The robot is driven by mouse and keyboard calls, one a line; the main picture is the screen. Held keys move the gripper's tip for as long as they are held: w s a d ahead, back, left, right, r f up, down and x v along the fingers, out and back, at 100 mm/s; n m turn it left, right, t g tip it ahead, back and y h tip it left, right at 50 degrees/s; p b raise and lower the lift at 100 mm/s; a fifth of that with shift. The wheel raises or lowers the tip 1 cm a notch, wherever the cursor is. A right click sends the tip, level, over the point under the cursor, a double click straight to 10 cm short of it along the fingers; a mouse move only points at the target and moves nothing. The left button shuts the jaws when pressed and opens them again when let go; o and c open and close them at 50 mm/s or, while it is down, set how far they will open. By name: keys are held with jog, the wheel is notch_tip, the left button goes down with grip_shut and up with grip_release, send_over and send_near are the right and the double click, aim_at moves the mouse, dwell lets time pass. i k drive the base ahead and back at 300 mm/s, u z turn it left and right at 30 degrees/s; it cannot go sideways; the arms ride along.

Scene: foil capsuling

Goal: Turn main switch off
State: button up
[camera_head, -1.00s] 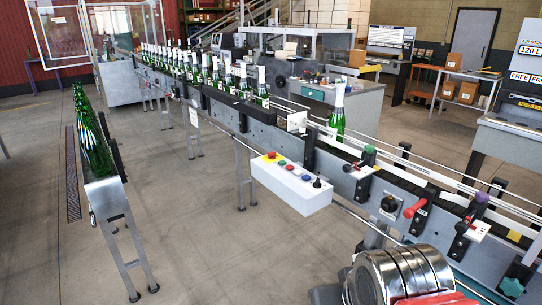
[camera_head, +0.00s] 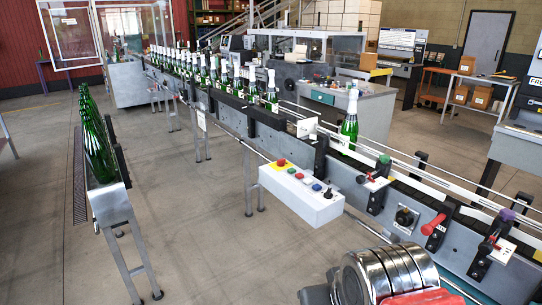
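A white control box (camera_head: 300,194) hangs on the near side of the conveyor. It carries a red button on a yellow plate (camera_head: 281,163), several coloured buttons and a black switch (camera_head: 328,192) at its right end. Further right on the conveyor's side are a black rotary knob on a pale plate (camera_head: 404,216) and a red handle (camera_head: 433,224). I cannot tell from the markings which of these is the main switch. My arm shows at the bottom right as ringed shiny metal with a red part. My gripper's fingers are not visible, and nothing of mine touches the controls.
The conveyor (camera_head: 232,118) runs from back left to front right with a row of green bottles; one bottle (camera_head: 349,120) stands apart. A narrow rail of green bottles (camera_head: 97,145) stands at left. Grey floor (camera_head: 190,235) between them is clear. A table (camera_head: 470,78) with boxes stands behind.

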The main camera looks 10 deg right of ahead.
aim_at(280, 163)
jog(key=u, duration=0.4)
jog(key=i, duration=0.75)
jog(key=u, duration=0.45)
jog(key=i, duration=1.45)
jog(key=z, duration=0.7)
jog(key=i, duration=0.9)
jog(key=z, duration=0.55)
